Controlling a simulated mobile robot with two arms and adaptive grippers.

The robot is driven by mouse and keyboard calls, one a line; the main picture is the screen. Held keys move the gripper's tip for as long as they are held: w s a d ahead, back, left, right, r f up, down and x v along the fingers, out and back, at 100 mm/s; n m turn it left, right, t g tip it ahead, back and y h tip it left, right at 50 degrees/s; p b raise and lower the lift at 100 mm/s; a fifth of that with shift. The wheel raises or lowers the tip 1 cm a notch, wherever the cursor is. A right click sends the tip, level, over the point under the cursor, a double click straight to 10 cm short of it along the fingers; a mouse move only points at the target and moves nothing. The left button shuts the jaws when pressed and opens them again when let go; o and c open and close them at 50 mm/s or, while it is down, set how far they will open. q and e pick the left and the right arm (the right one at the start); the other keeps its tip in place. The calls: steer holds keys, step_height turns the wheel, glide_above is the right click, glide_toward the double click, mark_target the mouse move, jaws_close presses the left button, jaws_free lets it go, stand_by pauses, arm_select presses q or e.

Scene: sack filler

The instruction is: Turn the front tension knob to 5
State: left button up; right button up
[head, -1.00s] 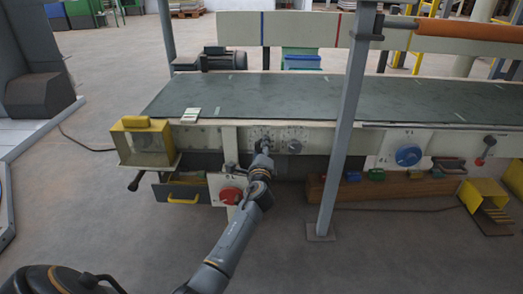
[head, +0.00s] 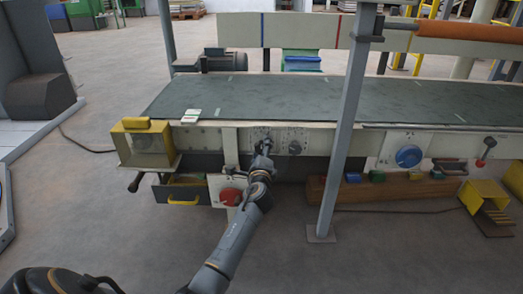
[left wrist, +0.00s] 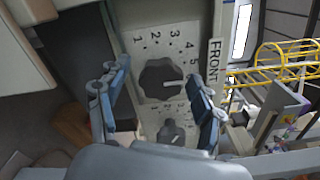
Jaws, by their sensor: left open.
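The front tension knob (left wrist: 160,80) is dark and sits on a pale dial plate labelled FRONT, in the left wrist view. Its white pointer line points right, a little below the number 5. A finger of my gripper hides the scale beyond 5. My left gripper (left wrist: 160,74) is open, with one blue-grey finger on each side of the knob in the picture; I see no clear contact. In the head view my left gripper (head: 262,145) is at the machine's front panel and covers much of this dial. My right gripper is not in view.
A second dark knob (left wrist: 172,132) is close by on the same panel; it also shows in the head view (head: 294,147). A red knob (head: 231,197) is below left, a blue knob (head: 408,156) farther right. A grey post (head: 343,130) stands right of my arm.

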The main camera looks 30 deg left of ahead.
arm_select(q)
steer(key=v, duration=1.2)
